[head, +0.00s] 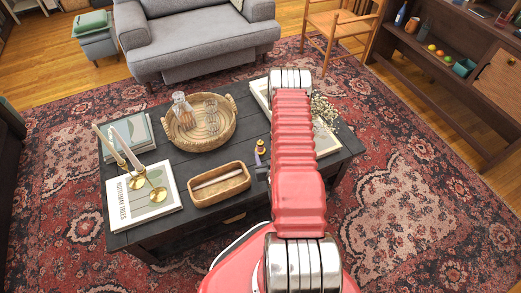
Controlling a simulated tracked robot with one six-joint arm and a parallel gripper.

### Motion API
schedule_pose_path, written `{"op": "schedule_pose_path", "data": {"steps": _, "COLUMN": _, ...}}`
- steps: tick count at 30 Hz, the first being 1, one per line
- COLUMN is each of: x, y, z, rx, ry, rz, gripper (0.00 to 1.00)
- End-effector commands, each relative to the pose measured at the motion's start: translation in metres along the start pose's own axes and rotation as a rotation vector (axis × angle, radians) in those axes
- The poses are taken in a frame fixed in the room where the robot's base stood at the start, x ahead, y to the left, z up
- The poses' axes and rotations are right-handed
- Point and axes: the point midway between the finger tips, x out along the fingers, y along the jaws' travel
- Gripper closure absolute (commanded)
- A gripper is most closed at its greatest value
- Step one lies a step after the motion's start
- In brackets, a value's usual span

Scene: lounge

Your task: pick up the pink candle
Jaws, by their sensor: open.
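Two slim tapers stand in brass candlesticks at the left of the dark coffee table (190,222). The left taper (108,146) looks pale cream and the right taper (127,150) a faint pinkish grey; both look tilted in this view. Another pale stick (217,181) lies in a wooden tray (234,194) right of them. I cannot tell for sure which is the pink candle. My gripper (262,173) is mostly hidden behind my red arm; only a dark part shows over the table, right of the wooden tray. It is open, well right of the tapers.
A white book (152,207) lies by the candlesticks, with stacked books (136,129) behind. A woven basket (228,130) holds a glass bottle (183,108). A small purple and gold item (260,152) stands near my arm. A grey sofa (200,35) is behind the table.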

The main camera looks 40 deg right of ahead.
Motion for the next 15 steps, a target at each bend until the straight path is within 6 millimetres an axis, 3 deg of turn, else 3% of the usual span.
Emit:
{"op": "schedule_pose_path", "data": {"steps": 6, "x": 0.031, "y": 0.000, "z": 0.000, "rx": 0.000, "ry": 0.002, "rz": 0.000, "gripper": 0.52}}
{"op": "schedule_pose_path", "data": {"steps": 15, "x": 0.039, "y": 0.000, "z": 0.000, "rx": 0.000, "ry": -0.001, "rz": 0.000, "gripper": 0.52}}
